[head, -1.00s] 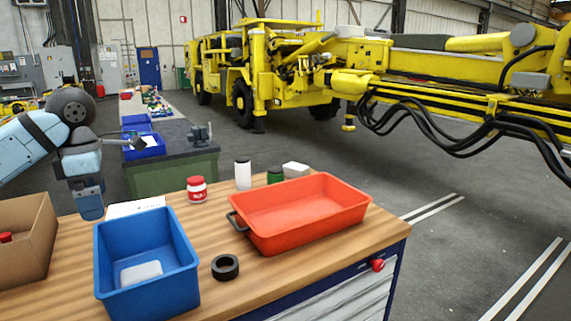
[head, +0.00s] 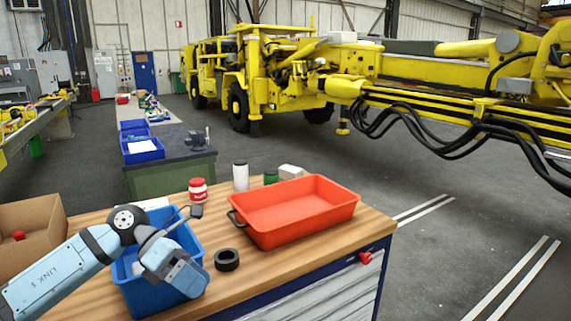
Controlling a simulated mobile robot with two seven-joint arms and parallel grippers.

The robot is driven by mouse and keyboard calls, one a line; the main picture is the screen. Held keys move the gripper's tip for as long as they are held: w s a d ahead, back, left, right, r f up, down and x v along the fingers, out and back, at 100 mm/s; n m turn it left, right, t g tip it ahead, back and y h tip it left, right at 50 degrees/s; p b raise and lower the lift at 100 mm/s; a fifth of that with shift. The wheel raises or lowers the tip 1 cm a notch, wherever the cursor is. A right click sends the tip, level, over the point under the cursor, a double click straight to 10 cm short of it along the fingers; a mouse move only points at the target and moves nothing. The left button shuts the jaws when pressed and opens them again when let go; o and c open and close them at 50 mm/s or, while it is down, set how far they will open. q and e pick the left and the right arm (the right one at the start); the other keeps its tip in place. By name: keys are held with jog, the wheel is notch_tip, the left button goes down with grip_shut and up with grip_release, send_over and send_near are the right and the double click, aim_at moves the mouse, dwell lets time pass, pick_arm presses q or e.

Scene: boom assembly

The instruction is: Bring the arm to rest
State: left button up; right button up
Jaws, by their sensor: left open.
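My left arm comes in from the lower left, pale blue with dark joints. My left gripper (head: 180,275) hangs over the blue bin (head: 136,299) on the wooden workbench and hides much of it. The gripper is open, and I see nothing held in it. I cannot tell whether its tips are inside the bin or above it. My right gripper is not in view.
A red tray (head: 300,214) stands right of the bin. A black ring (head: 227,260) lies between them. A red jar (head: 198,189), white bottle (head: 241,176) and green can (head: 271,177) stand behind. A cardboard box (head: 42,225) is at left.

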pick_arm(q)
jog(key=s+d+f+n+t+h+p, duration=0.1)
jog(key=s+d+n+t+h+p, duration=0.15)
jog(key=d+n+h, duration=0.45)
jog(key=s+a+f+n+t+y+p, duration=0.1)
jog(key=a+f+n+t+y, duration=0.15)
jog(key=f+n+t, duration=0.5)
jog(key=s+a+f+n+t+y, duration=0.1)
jog(key=s+f+n+t+y, duration=0.2)
jog(key=n, duration=0.8)
jog(key=a+f+n+t+y+p, duration=0.1)
jog(key=a+f+n+t+y, duration=0.15)
jog(key=n+t, duration=0.6)
jog(key=s+a+f+n+g+y+p, duration=0.1)
jog(key=s+a+f+n+g+y, duration=0.1)
jog(key=s+f+n, duration=0.3)
jog(key=s+a+f+n+g+y, duration=0.2)
jog(key=s+f+n+g+y, duration=0.2)
jog(key=s+f, duration=0.6)
jog(key=shift+s+a+f+n+g+y+p, duration=0.25)
jog(key=shift+f+n+g+y+p, duration=0.25)
jog(key=shift+n+g, duration=0.4)
